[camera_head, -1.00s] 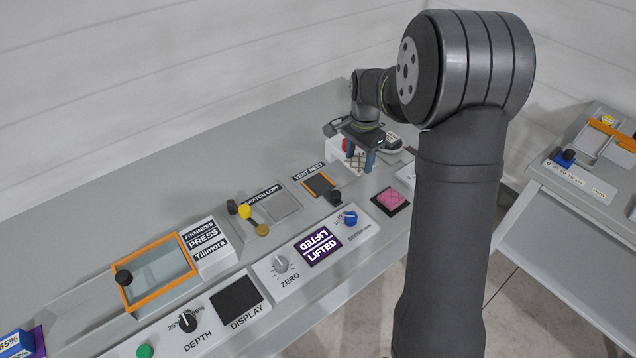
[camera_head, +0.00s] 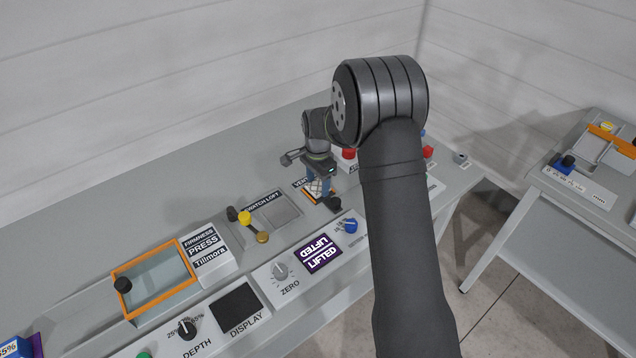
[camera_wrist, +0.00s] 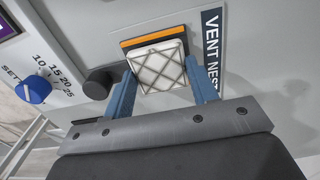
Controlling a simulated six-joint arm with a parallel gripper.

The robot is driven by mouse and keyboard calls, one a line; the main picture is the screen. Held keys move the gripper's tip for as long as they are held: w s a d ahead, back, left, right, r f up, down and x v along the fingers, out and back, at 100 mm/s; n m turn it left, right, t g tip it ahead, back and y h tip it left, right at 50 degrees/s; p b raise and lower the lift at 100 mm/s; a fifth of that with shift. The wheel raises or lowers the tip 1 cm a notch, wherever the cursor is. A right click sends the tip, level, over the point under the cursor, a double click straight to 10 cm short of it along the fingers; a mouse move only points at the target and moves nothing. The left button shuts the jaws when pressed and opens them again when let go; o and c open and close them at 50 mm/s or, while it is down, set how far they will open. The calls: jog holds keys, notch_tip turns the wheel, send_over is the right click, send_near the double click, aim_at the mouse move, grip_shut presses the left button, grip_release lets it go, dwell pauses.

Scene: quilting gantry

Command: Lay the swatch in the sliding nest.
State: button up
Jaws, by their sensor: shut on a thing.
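My gripper (camera_wrist: 160,85) is shut on a white quilted swatch (camera_wrist: 159,66) with a grey diamond pattern, one blue finger on each side. The swatch is over the orange-rimmed nest (camera_wrist: 153,36) labelled VENT NEST. The nest's orange far edge and a dark strip show past the swatch; the rest is covered. I cannot tell whether the swatch touches the nest floor. In the head view, my gripper (camera_head: 318,187) is low over the nest, and the swatch shows only partly between the fingers. A black knob (camera_wrist: 98,84) stands beside the nest, close to one finger.
The empty grey SWATCH LOFT recess (camera_head: 282,212) lies left of the nest, with a yellow knob (camera_head: 244,218) beside it. The purple LIFTED display (camera_head: 319,253) and blue dial (camera_head: 350,226) are in front. The orange-framed press (camera_head: 157,277) is further left.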

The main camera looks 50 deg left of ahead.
aim_at(318, 186)
jog(key=shift+f, duration=0.25)
jog(key=o, duration=0.9)
jog(key=shift+f, duration=0.1)
jog(key=shift+o, duration=0.2)
notch_tip(318, 186, up, 12)
notch_tip(318, 186, down, 12)
jog(key=shift+f, duration=0.15)
notch_tip(318, 186, up, 3)
jog(key=shift+f, duration=0.15)
jog(key=shift+r, duration=0.65)
